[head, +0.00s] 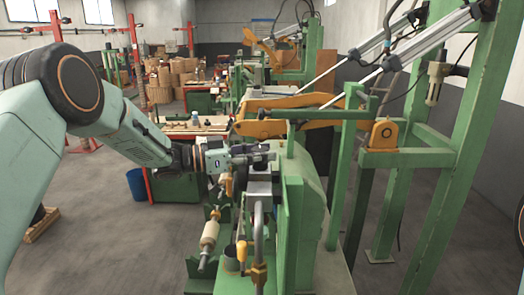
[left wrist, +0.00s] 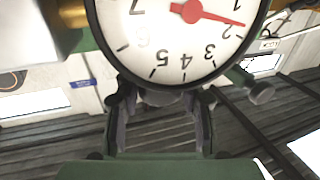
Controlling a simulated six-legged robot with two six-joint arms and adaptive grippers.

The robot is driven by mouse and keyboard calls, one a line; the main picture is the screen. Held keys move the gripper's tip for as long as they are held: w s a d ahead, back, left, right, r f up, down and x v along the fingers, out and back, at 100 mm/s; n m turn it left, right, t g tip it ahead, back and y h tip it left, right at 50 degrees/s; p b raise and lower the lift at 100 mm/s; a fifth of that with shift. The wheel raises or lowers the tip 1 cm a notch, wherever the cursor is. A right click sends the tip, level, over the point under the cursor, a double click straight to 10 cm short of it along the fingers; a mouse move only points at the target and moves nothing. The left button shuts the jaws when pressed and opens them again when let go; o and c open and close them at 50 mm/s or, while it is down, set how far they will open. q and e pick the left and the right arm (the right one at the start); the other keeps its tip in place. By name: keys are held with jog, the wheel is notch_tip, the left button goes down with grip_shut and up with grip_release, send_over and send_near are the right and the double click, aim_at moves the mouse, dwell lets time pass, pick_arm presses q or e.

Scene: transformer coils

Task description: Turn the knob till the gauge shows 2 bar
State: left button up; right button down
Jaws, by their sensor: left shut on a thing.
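A white round gauge (left wrist: 180,35) with black numerals fills the top of the left wrist view, upside down and partly cut off. Its red needle (left wrist: 215,17) points between 1 and 2, nearer the 2. My left gripper (left wrist: 160,110) has its two dark fingers just below the gauge, around a knob that is mostly hidden by the gauge and fingers. In the head view my left gripper (head: 245,158) reaches the top of the green machine (head: 312,190). The gauge face and the knob cannot be made out there. My right gripper is not in view.
Green posts (head: 470,120) and an orange lever arm (head: 285,128) stand right of and behind my left gripper. A dark cup (head: 231,258) and a pale roller (head: 209,235) are below it. A blue bin (head: 137,184) stands on the floor; open floor lies at the left.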

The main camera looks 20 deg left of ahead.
pick_arm(q)
jog(key=shift+w+a+r+m+g+h, duration=0.1)
jog(key=shift+a+r+m+g+h, duration=0.05)
jog(key=shift+r+m+g+h, duration=0.3)
jog(key=o, duration=1.2)
jog(key=shift+s+a+f, duration=0.1)
jog(key=shift+s, duration=0.15)
jog(key=shift+w+f, duration=0.15)
jog(key=v, duration=1.1)
jog(key=shift+s+a, duration=0.3)
jog(key=shift+a+r, duration=0.1)
jog(key=shift+r, duration=0.15)
